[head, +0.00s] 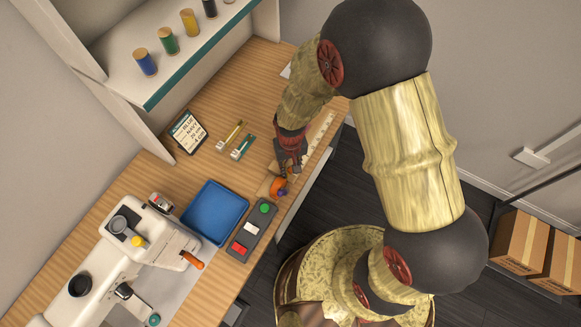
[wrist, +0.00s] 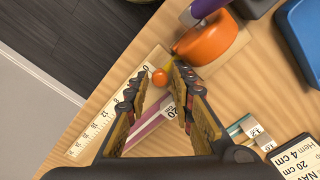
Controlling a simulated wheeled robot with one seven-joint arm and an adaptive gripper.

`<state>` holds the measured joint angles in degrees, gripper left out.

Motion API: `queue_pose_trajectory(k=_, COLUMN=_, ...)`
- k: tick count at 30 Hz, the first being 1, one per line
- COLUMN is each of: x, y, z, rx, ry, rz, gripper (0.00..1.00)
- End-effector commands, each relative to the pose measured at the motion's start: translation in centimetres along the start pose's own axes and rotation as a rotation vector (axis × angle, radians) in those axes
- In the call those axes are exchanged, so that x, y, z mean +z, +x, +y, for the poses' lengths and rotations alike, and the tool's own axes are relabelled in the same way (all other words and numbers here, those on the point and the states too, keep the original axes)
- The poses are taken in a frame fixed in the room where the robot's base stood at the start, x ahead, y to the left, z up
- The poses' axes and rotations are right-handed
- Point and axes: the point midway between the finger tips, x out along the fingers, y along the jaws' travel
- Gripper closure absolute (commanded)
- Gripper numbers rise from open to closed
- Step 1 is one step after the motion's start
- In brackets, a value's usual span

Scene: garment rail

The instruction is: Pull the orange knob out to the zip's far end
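The small round orange knob (wrist: 160,77) shows in the wrist view near the ruler's 0 end. My gripper (wrist: 160,80) has its two fingers apart, one on each side of the knob, with a visible gap around it. I cannot tell how far the fingertips are above it. A purple and pale strip (wrist: 148,128), perhaps the zip, runs between the fingers; a "20" label lies beside it and its lower end is hidden by my gripper. In the head view my gripper (head: 290,166) points down at the table edge and hides the knob.
A larger orange object with a purple part (wrist: 210,45) stands just beyond the knob. A white ruler (wrist: 115,108) lies alongside the strip. A blue tray (head: 214,212), a button box (head: 251,230), a sewing machine (head: 140,250) and a sign (head: 188,132) share the table (head: 232,98).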

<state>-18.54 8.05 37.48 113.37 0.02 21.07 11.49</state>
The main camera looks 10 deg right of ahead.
Motion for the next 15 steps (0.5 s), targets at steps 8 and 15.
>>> queue_pose_trajectory(k=8, x=0.0, y=0.13, z=0.0, rx=0.0, ry=0.0, rz=0.0, gripper=0.76)
queue_pose_trajectory(k=15, x=0.0, y=0.12, z=0.0, rx=0.0, ry=0.0, rz=0.0, gripper=0.9)
